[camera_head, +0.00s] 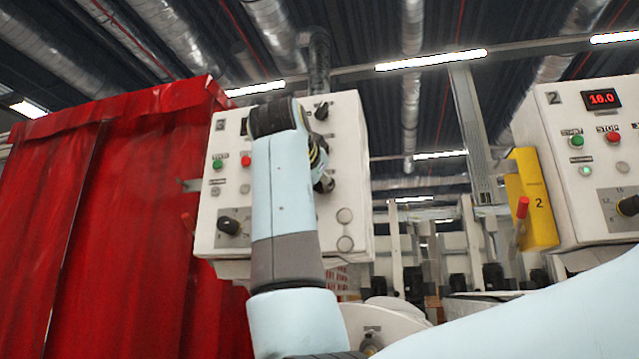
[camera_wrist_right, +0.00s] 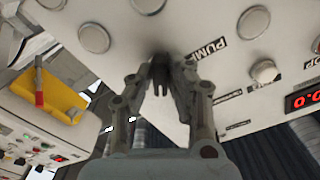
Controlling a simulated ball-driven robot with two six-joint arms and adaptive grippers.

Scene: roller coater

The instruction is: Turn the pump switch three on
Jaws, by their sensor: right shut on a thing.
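A white control panel (camera_head: 290,225) stands ahead in the head view, partly covered by my right arm. My right gripper (camera_head: 323,172) is at the panel's face, right of the arm. In the right wrist view the gripper (camera_wrist_right: 161,80) is shut on a dark switch knob (camera_wrist_right: 160,57) beside a "PUMP" label (camera_wrist_right: 208,50). The fingers hide most of the knob, so its setting cannot be told. The panel number is too small to read. Another black knob (camera_head: 322,110) is above the gripper. My left gripper is not in view.
A black selector (camera_head: 230,226), a green button (camera_head: 217,164) and a red button (camera_head: 246,160) are on the same panel. A red curtain (camera_head: 110,220) hangs to its left. A second panel (camera_head: 560,120) marked 2 with a lit display (camera_head: 602,99) stands at right, beside a yellow box (camera_head: 533,195).

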